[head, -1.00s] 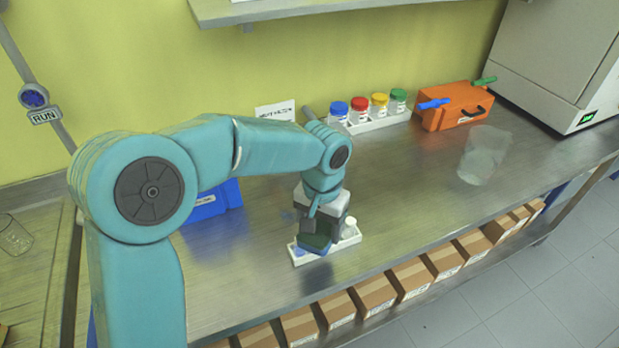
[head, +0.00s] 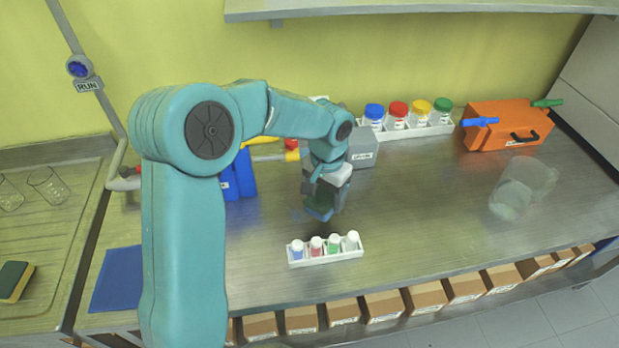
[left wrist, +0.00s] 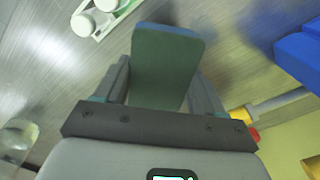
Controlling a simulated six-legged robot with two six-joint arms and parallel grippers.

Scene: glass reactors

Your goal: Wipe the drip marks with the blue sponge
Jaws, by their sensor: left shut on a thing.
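My left gripper (head: 326,195) is shut on the blue sponge (head: 318,209), a flat block with a dark green face and a blue edge. In the left wrist view the sponge (left wrist: 167,65) sits between the two fingers. The gripper is low over the steel bench, behind the small vial rack. A faint bluish smear, perhaps the drip marks (head: 296,214), shows on the bench just left of the sponge. I cannot tell whether the sponge touches the bench. My right gripper is not in view.
A white rack (head: 326,257) of small vials stands in front of the gripper. Behind are a grey box (head: 362,150), a rack of colour-capped jars (head: 405,133) and an orange case (head: 508,125). A clear beaker (head: 522,188) is at right. The bench between is clear.

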